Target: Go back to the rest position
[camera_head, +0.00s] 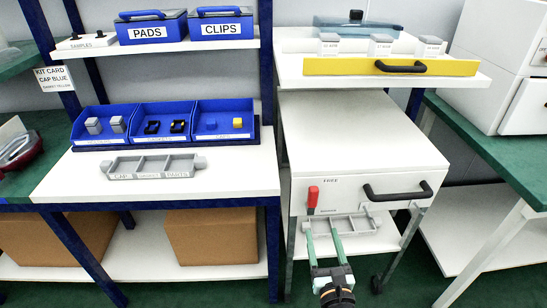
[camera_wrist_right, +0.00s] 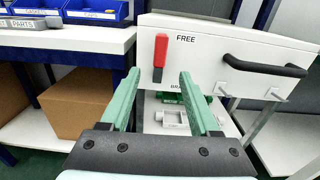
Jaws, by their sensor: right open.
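My right gripper (camera_head: 321,222) is at the lower middle of the head view, with its two green fingers apart and nothing between them. It points toward the front of the white drawer unit (camera_head: 350,135) marked FREE. In the right wrist view the open fingers (camera_wrist_right: 159,76) frame the lower part of the unit's front, near the red lever (camera_wrist_right: 160,52). The red lever also shows in the head view (camera_head: 313,196), just above the fingertips. I cannot tell whether the fingers touch anything. My left gripper is not in view.
A black handle (camera_head: 397,192) juts from the unit's front, to the right of the lever. A grey tray (camera_head: 358,225) lies on the shelf below, partly behind the fingers. White benches and blue posts stand left; a green-topped table (camera_head: 490,150) stands right.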

